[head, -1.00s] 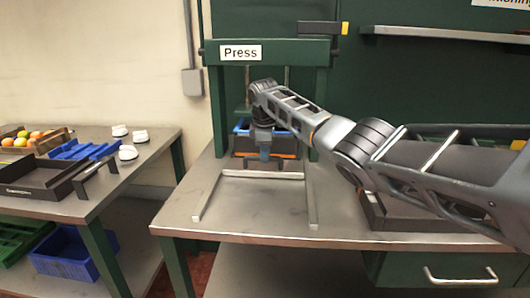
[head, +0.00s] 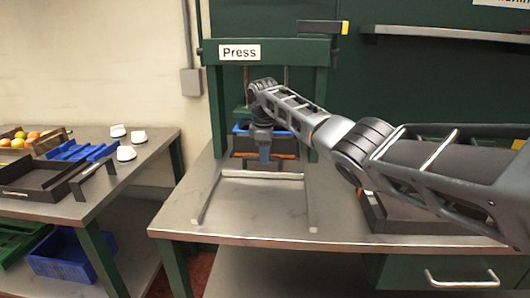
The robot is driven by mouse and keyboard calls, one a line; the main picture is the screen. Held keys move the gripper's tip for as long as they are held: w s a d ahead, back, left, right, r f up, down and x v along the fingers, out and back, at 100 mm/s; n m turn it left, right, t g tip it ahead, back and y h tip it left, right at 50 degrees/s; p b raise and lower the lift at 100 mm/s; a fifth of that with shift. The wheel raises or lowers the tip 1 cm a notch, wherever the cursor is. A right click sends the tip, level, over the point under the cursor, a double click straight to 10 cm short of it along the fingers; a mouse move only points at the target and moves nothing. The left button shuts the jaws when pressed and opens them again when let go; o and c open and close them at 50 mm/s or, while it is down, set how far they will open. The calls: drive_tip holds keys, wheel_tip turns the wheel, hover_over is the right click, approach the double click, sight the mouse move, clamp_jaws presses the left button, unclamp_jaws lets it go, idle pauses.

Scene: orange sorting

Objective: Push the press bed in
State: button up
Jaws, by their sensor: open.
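The green press (head: 324,80) with its "Press" sign stands at the back of the middle table. Its bed (head: 240,152) sits between the posts, with a blue crate (head: 282,132) on it, partly hidden by my arm. Two metal rails (head: 209,195) run forward from the press, with a light bar (head: 262,176) across them in front of the bed. My gripper (head: 264,158) points down at the front of the bed. It is open and holds nothing that I can see. Whether it touches the bed, I cannot tell.
My arm reaches in from the right, over a dark tray (head: 385,222) on the same table. The left table holds a crate of fruit (head: 55,143), a blue rack (head: 85,150), a dark tray (head: 30,192) and white cups (head: 126,153). The tabletop between the rails is clear.

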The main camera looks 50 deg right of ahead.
wheel_tip(320, 180, up, 8)
drive_tip(key=a, duration=0.1)
drive_tip(key=shift+s+f+b, duration=0.15)
drive_tip(key=shift+s+b, duration=0.2)
drive_tip(key=shift+s, duration=0.1)
drive_tip(key=shift+a, duration=0.1)
